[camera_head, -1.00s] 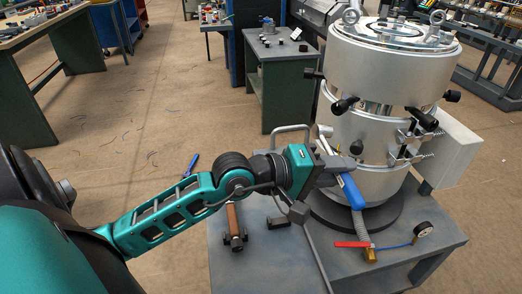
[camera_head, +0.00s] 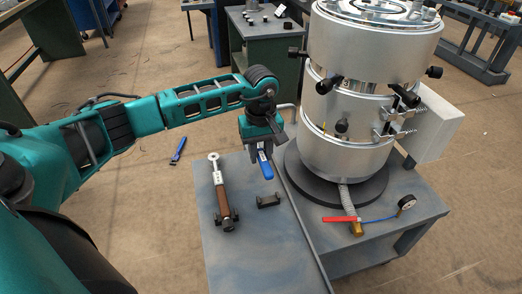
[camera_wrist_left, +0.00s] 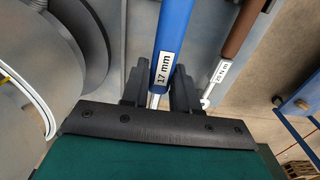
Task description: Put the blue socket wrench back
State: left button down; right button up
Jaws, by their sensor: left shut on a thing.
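My left gripper (camera_head: 264,151) is shut on the blue socket wrench (camera_head: 267,171) and holds it over the grey cart top (camera_head: 245,262). The blue handle hangs below the jaws, pointing down toward the cart's front. In the left wrist view the blue handle (camera_wrist_left: 176,22) carries a "17 mm" label, and its metal end is between the fingers (camera_wrist_left: 157,92). A small black holder (camera_head: 268,202) stands empty on the cart, just in front of the wrench. The right gripper is not in view.
A brown-handled torque wrench (camera_head: 224,200) lies left of the empty holder. The large silver cylinder (camera_head: 345,150) stands close on the right, with black knobs and clamps. A red-handled valve (camera_head: 342,219) and a gauge (camera_head: 406,203) sit before it. The cart's front left is clear.

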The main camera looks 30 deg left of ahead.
pick_arm(q)
jog(key=shift+r, duration=0.1)
jog(key=shift+f+b, duration=0.8)
jog(key=shift+f, duration=0.05)
jog(key=b, duration=0.4)
send_over(261, 184)
notch_tip(261, 184, down, 5)
jog(key=shift+w+r, duration=0.1)
jog(key=shift+r, duration=0.1)
jog(key=shift+f, duration=0.35)
jog(key=shift+f+b, duration=1.05)
jog(key=shift+f, duration=0.05)
jog(key=shift+r, duration=0.1)
jog(key=c, duration=0.8)
grip_release()
